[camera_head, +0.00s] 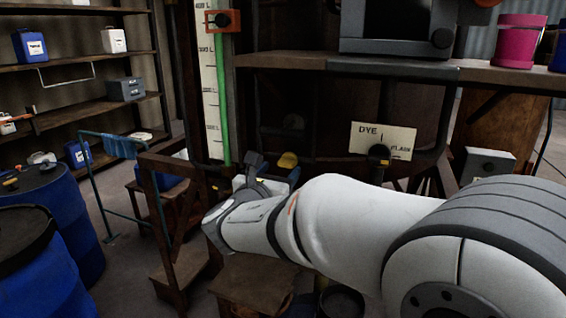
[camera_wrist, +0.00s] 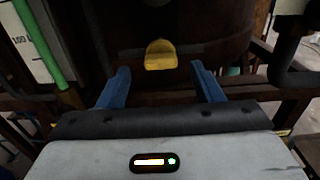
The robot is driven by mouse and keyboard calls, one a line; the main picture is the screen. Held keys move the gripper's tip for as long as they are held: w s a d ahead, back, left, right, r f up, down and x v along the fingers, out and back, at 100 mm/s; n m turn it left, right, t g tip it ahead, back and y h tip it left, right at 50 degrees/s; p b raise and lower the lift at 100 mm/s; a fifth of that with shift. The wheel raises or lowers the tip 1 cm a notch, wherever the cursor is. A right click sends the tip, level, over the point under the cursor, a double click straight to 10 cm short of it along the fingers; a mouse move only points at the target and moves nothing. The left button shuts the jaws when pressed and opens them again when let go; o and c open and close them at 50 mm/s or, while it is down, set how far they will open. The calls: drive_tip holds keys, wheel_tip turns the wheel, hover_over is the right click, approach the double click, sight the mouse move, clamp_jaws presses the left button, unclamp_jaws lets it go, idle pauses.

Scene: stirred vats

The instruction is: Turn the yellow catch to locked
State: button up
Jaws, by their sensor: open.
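The yellow catch (camera_wrist: 160,55) shows in the wrist view as a rounded yellow tab on the dark vat wall, ahead of and between my gripper's two blue fingers. My gripper (camera_wrist: 160,88) is open and empty, with a finger at each side and a visible gap to the catch in the picture. In the head view the yellow catch (camera_head: 287,160) shows just above and beyond my gripper (camera_head: 272,170), which my wrist partly hides. I cannot read any locked or unlocked marking by the catch.
A white level scale (camera_head: 207,80) with a green tube stands left of the catch. A DYE plate (camera_head: 400,142) with a black knob (camera_head: 379,153) is to the right. A wooden shelf (camera_head: 480,75) juts out above. Blue drums (camera_head: 62,205) stand at left.

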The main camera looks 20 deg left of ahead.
sight(285, 167)
drive_tip(key=shift+w+d+p, duration=0.15)
drive_tip(key=shift+w+p, duration=0.15)
drive_tip(key=shift+w, duration=1.5)
drive_tip(key=shift+r, duration=0.1)
drive_tip(key=c, duration=1)
drive_tip(key=shift+f+m+b, duration=0.3)
drive_tip(key=shift+m+b, duration=0.1)
drive_tip(key=shift+b, duration=0.65)
drive_tip(key=m+b, duration=1.7)
drive_tip(key=b, duration=0.7)
